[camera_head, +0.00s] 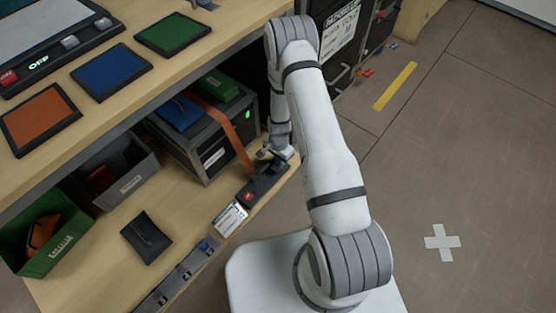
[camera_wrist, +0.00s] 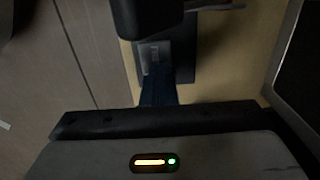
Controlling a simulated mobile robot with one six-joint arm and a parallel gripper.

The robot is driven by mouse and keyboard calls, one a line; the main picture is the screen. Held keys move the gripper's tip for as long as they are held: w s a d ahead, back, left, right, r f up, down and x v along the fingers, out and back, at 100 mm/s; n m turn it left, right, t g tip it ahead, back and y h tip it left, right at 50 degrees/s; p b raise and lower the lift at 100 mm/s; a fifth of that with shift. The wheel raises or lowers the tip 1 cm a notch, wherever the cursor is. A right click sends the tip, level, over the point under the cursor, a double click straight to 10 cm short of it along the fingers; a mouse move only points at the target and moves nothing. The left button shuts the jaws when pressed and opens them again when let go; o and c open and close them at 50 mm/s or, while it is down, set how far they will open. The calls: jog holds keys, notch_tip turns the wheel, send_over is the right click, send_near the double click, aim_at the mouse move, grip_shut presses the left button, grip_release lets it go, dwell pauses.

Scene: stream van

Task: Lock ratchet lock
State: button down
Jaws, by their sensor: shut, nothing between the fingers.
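The ratchet lock (camera_head: 262,184) is a dark block on the front edge of the lower shelf, with a small red mark at its near end. My gripper (camera_head: 270,158) is shut and empty at the far end of the ratchet, pointing down. I cannot tell whether it touches the ratchet or its handle. In the dim wrist view, a dark part with a grey plate (camera_wrist: 155,57) shows close beyond the gripper. The ratchet handle's exact angle is unclear.
A white label card (camera_head: 230,218) and a grey strip (camera_head: 180,275) lie along the shelf edge. A green bin (camera_head: 62,240), a grey bin (camera_head: 128,185) and a black pad (camera_head: 146,238) are left. The upper bench (camera_head: 180,70) overhangs. Floor at right is mostly clear.

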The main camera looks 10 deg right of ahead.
notch_tip(320, 180, up, 14)
jog(key=p, duration=0.6)
jog(key=shift+w+d, duration=0.15)
jog(key=shift+s+a+r, duration=0.1)
jog(key=shift+s+a, duration=0.25)
jog(key=shift+s, duration=0.2)
notch_tip(320, 180, down, 14)
jog(key=b, duration=0.5)
jog(key=shift+s+a, duration=0.1)
jog(key=shift+a, duration=0.05)
